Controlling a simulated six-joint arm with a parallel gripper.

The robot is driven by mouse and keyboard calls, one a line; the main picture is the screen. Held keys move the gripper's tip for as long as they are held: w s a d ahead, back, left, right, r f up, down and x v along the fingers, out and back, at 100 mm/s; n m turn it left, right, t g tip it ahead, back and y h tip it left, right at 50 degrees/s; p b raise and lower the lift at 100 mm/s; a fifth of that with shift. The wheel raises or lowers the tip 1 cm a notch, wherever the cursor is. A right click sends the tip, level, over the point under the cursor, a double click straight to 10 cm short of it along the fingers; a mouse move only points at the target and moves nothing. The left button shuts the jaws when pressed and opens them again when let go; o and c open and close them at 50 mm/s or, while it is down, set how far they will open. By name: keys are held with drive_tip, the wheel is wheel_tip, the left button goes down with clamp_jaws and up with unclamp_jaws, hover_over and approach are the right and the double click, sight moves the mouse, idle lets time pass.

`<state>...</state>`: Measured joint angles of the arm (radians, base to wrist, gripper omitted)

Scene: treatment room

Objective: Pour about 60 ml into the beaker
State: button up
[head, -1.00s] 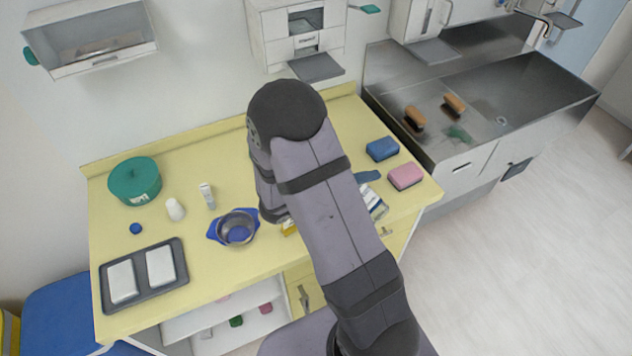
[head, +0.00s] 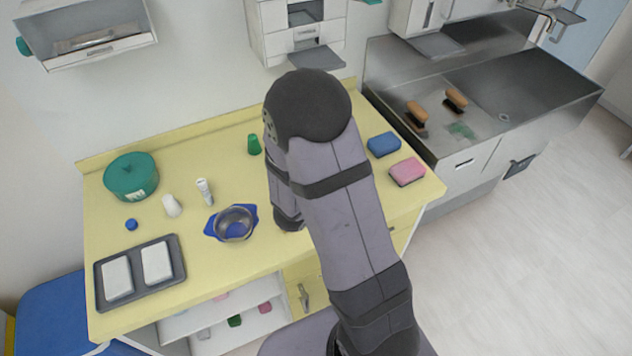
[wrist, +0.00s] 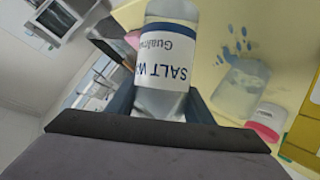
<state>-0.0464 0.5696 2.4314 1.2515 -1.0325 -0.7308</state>
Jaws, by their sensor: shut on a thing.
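My gripper (wrist: 162,108) is shut on a clear bottle (wrist: 170,22) with a white and blue label reading "SALT W…", which appears upside down in the wrist view. The bottle's upper end is cut off by the frame, and I cannot tell its true tilt. A clear vessel (wrist: 240,88), possibly the beaker, stands to the right of the bottle on the yellow surface in the wrist view. It is apart from the bottle, and its fill level is unclear. In the head view my arm hides the gripper, the bottle and this vessel.
A pink-lidded jar (wrist: 267,119) and a yellow item (wrist: 304,132) are near the vessel. On the counter (head: 215,268) are a metal bowl (head: 235,219) on blue, a white bottle (head: 172,206), a tube (head: 204,192), a green cup (head: 254,145), a green drum (head: 131,176) and sponges (head: 407,171).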

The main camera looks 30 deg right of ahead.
drive_tip(key=f+m+t+b, duration=0.1)
drive_tip(key=b, duration=0.1)
drive_tip(key=shift+f+b, duration=0.3)
drive_tip(key=shift+f, duration=0.05)
drive_tip(key=shift+d+r+m+t+y+b, duration=0.1)
drive_tip(key=shift+m+t+y+b, duration=0.2)
drive_tip(key=shift+m+t+b, duration=0.45)
drive_tip(key=shift+r+b, duration=0.15)
drive_tip(key=shift+b, duration=0.15)
drive_tip(key=p, duration=0.2)
drive_tip(key=shift+w+r+p, duration=0.2)
drive_tip(key=shift+r+p, duration=0.15)
drive_tip(key=shift+p, duration=0.05)
drive_tip(key=shift+r+p, duration=0.1)
drive_tip(key=shift+p, duration=0.75)
drive_tip(key=shift+w+p, duration=0.15)
drive_tip(key=shift+p, duration=0.5)
drive_tip(key=shift+f+m+t, duration=0.2)
drive_tip(key=shift+m+t, duration=0.15)
drive_tip(key=shift+m, duration=0.1)
